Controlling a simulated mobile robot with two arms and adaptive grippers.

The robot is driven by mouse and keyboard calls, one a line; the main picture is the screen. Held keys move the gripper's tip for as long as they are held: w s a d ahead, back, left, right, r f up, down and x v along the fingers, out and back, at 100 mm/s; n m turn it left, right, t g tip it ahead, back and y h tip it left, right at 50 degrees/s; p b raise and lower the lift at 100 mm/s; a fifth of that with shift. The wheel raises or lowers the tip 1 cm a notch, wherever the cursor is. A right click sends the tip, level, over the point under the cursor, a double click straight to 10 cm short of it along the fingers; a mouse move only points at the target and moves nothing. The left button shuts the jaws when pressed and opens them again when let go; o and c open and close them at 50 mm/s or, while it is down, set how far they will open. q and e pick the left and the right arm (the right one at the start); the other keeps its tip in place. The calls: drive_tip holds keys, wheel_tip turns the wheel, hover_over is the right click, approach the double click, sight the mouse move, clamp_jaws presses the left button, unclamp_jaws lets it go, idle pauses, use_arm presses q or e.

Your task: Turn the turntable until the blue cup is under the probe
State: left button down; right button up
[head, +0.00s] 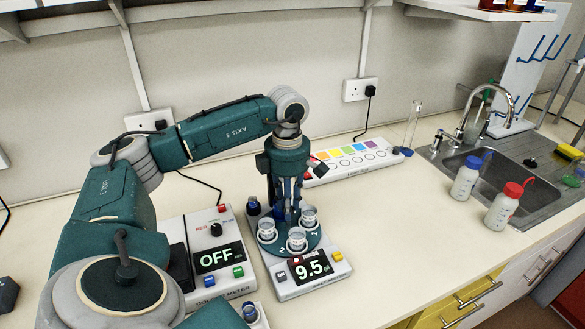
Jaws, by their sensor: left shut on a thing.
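The turntable (286,249) is a dark teal disc with several clear cups on it, on the bench in front of my left arm. One clear cup (267,230) is at its left, another clear cup (297,239) at its front and a third clear cup (309,216) at its right. A small blue patch (278,214) shows behind them, partly hidden; I cannot tell if it is the blue cup. My left gripper (290,208) points down over the turntable's middle, shut on a part there that its fingers mostly hide. I cannot make out the probe. My right gripper is out of view.
A small dark blue jar (253,206) stands close behind. A colour-chart strip (352,160) lies behind. The bench to the right is clear up to two bottles and the sink.

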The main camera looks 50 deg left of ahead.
use_arm(q)
drive_tip(key=c, duration=1.5)
unclamp_jaws()
drive_tip(key=shift+r, duration=0.1)
drive_tip(key=shift+r, duration=0.35)
wheel_tip(320, 180, up, 11)
drive_tip(key=shift+r, duration=0.1)
drive_tip(key=shift+r, duration=0.1)
